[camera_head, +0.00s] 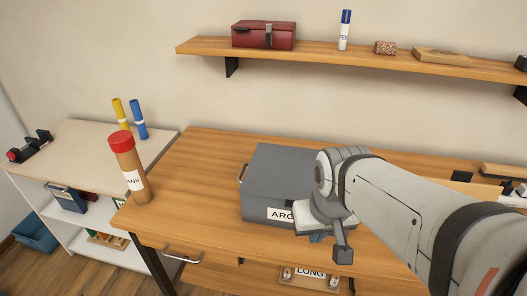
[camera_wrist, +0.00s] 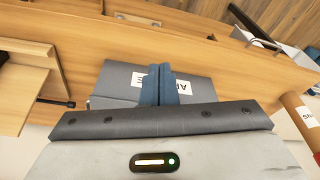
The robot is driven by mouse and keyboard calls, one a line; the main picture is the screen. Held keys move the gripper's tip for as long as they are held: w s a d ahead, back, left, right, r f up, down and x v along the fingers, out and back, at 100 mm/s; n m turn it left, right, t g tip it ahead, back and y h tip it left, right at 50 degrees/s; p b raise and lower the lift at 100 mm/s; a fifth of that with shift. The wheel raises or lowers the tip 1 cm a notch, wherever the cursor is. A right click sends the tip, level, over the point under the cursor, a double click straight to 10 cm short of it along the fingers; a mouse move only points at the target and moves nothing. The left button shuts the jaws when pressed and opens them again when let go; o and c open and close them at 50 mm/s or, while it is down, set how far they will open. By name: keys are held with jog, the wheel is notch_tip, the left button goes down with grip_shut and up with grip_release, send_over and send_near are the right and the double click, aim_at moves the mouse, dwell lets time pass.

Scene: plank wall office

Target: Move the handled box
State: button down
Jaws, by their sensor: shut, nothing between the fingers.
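The grey handled box (camera_head: 285,175) stands on the wooden desk (camera_head: 190,175), with a metal handle (camera_head: 243,173) on its left side and a white label reading "ARC" on its front, partly hidden by my arm. My gripper (camera_head: 318,237) is low at the right front of the box. In the wrist view the blue fingers (camera_wrist: 165,84) are pressed together, empty, in front of the box (camera_wrist: 118,82) and its label. I cannot tell whether they touch it. The handle is not clear in the wrist view.
A brown tube with a red cap (camera_head: 130,168) stands at the desk's left end. A wall shelf (camera_head: 350,54) above carries a red box (camera_head: 264,35) and small items. A white side unit (camera_head: 75,145) holds yellow and blue tubes.

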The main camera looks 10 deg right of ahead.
jog(key=shift+s+d+r, duration=0.1)
jog(key=shift+d, duration=0.05)
jog(key=w+a+r+m+g+p, duration=0.2)
jog(key=w+a+m+g+p, duration=0.15)
jog(key=w+p, duration=0.45)
jog(key=w+d+f, duration=0.1)
jog(key=w+f, duration=0.4)
jog(key=f, duration=0.5)
jog(key=shift+d+t, duration=0.3)
jog(key=shift+t, duration=0.15)
jog(key=shift+f+m, duration=0.1)
jog(key=shift+m, duration=0.15)
jog(key=shift+w, duration=0.1)
